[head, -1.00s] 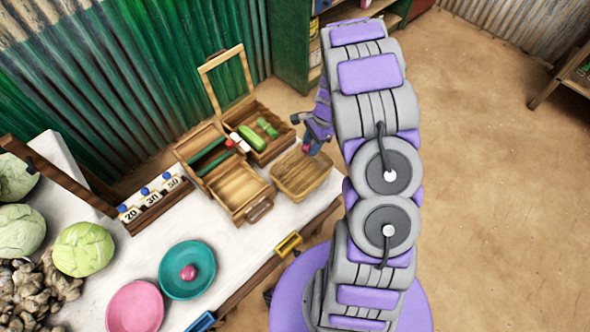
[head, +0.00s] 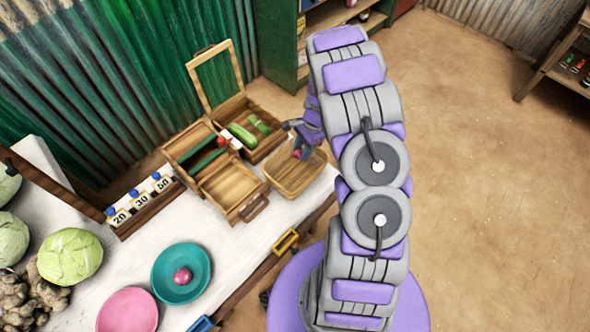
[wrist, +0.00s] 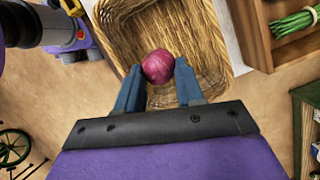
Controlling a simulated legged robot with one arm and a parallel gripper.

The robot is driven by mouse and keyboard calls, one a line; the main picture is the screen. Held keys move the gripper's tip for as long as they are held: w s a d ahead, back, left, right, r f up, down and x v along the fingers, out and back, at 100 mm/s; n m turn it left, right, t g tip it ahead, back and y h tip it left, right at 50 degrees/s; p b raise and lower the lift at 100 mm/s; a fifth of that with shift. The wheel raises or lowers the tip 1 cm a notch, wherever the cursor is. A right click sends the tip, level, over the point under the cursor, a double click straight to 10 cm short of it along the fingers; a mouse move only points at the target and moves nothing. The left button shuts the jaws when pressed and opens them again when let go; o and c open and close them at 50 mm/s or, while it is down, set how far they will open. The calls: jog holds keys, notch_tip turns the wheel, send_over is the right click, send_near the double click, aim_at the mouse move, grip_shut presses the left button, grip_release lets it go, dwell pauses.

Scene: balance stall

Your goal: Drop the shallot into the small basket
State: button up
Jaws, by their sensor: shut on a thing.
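The shallot (wrist: 158,66) is round and purple-pink and sits between the two blue fingertips of my gripper (wrist: 160,78) in the wrist view. My gripper is shut on it. In the head view the shallot (head: 297,153) shows small beneath my gripper (head: 300,146). The small basket (head: 292,182) is a tan woven one on the table's right end. In the wrist view the basket (wrist: 218,40) lies behind the shallot, its inside empty where I can see. The shallot appears over the basket's opening; its height above the bottom is hard to tell.
A wooden box with an open lid frame (head: 262,147) and a wooden drawer box (head: 232,188) stand left of the basket. A teal bowl (head: 200,290) holds another pink-purple bulb (head: 182,275). A pink bowl (head: 125,312) and cabbages (head: 70,257) are farther left.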

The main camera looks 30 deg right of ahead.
jog(key=o, duration=1.2)
jog(key=shift+d, duration=0.7)
jog(key=p+v, duration=0.2)
jog(key=v, duration=1.5)
jog(key=shift+w+d, duration=0.1)
jog(key=shift+d, duration=0.15)
